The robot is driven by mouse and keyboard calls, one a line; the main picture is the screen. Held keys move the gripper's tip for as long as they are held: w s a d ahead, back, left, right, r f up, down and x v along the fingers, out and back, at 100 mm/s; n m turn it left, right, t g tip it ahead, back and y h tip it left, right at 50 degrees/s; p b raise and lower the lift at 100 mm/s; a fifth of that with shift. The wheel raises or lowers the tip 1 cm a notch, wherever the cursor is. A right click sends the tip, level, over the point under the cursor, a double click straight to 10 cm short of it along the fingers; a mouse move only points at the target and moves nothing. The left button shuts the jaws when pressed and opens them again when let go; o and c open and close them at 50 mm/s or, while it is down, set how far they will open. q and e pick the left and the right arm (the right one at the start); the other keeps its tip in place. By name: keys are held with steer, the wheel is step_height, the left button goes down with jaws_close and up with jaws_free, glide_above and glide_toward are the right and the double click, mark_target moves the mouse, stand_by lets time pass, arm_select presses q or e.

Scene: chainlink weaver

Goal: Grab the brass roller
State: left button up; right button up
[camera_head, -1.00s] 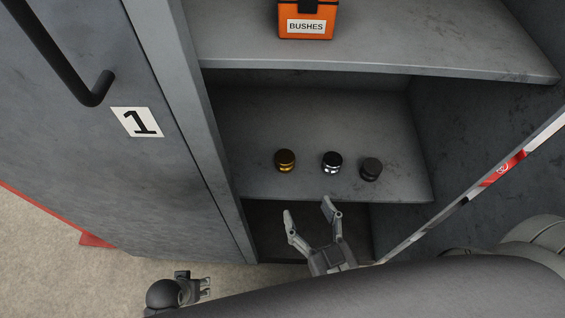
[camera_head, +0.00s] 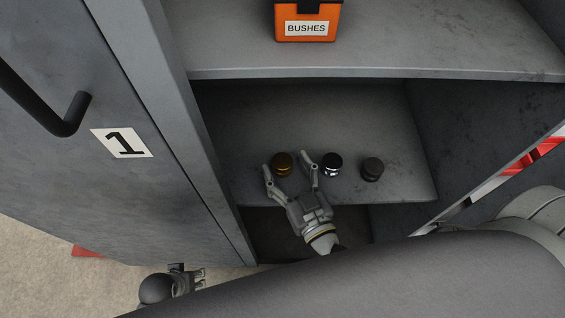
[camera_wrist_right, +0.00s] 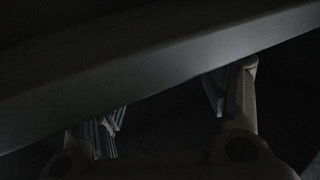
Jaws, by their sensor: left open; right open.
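The brass roller (camera_head: 282,164) stands upright on the lower shelf (camera_head: 235,125), left of a chrome roller (camera_head: 332,164) and a black roller (camera_head: 372,169). My right gripper (camera_head: 285,166) is open at the shelf's front, its fingertips on either side of the brass roller in the head view. I cannot tell its exact height or depth there. The dark right wrist view shows both fingers (camera_wrist_right: 162,112) below a long shelf edge (camera_wrist_right: 150,75) and no roller. My left gripper (camera_head: 200,278) is open and empty, low outside the cabinet.
An orange box labelled BUSHES (camera_head: 306,22) stands on the upper shelf (camera_head: 380,55), which overhangs the lower one. A cabinet door marked 1 (camera_head: 122,142) is on the left. The space below the lower shelf (camera_head: 262,225) is dark.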

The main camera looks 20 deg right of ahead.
steer(key=w, duration=0.2)
steer(key=shift+w+a+f, duration=0.1)
steer(key=shift+w+a, duration=0.05)
steer(key=shift+w, duration=0.15)
steer(key=c, duration=1.3)
